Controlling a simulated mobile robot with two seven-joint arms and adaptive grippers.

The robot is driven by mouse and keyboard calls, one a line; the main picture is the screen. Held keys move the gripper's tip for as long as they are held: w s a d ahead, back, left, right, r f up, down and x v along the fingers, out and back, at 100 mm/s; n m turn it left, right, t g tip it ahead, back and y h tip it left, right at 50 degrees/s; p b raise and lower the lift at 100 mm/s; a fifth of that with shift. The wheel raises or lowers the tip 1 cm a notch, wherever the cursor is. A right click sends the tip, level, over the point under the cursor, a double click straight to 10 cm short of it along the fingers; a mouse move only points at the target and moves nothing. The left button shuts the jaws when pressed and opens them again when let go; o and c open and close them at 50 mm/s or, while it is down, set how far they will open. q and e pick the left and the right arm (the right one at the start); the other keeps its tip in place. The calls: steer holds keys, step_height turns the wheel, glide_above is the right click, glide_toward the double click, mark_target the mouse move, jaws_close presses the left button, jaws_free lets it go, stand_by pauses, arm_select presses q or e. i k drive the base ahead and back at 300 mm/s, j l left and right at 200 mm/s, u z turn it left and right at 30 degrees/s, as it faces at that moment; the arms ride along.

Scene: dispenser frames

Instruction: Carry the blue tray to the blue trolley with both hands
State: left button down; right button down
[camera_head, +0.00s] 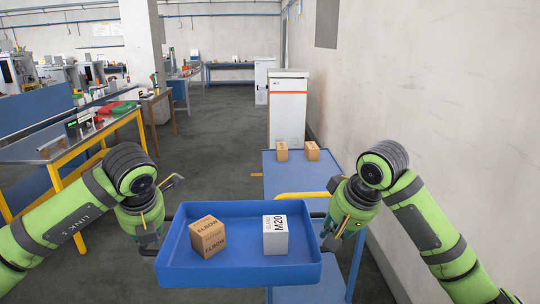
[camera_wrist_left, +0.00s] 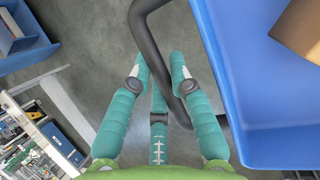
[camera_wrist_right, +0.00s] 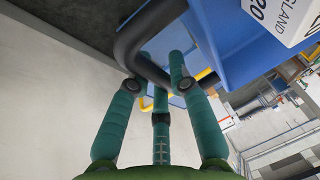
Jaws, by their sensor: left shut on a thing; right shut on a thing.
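The blue tray (camera_head: 238,274) is held level between my two arms in the head view. A brown box marked ELBOW (camera_head: 208,237) and a white box marked M20 (camera_head: 275,237) stand in it. My left gripper (camera_head: 150,236) is shut on the tray's dark left handle, which also shows in the left wrist view (camera_wrist_left: 146,42). My right gripper (camera_head: 336,232) is shut on the right handle, seen in the right wrist view (camera_wrist_right: 128,50). The blue trolley (camera_head: 300,178) with a yellow handle is straight ahead, just beyond the tray, partly hidden by the tray and my right arm.
Two small brown boxes (camera_head: 282,151) (camera_head: 312,151) stand at the trolley's far end. A white and orange cabinet (camera_head: 288,108) is behind it. A wall (camera_head: 420,80) runs along the right. A yellow-legged workbench (camera_head: 70,145) is at left. Open floor (camera_head: 215,150) lies between.

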mark_target(309, 187)
steer(key=i+l, duration=0.3)
steer(key=i, duration=0.2)
steer(key=i+l, duration=0.3)
steer(key=i, duration=0.25)
steer(key=i+l, duration=0.3)
steer(key=i, duration=0.2)
steer(key=i+l, duration=0.3)
steer(key=i, duration=0.25)
steer(key=i+l, duration=0.3)
steer(key=i, duration=0.2)
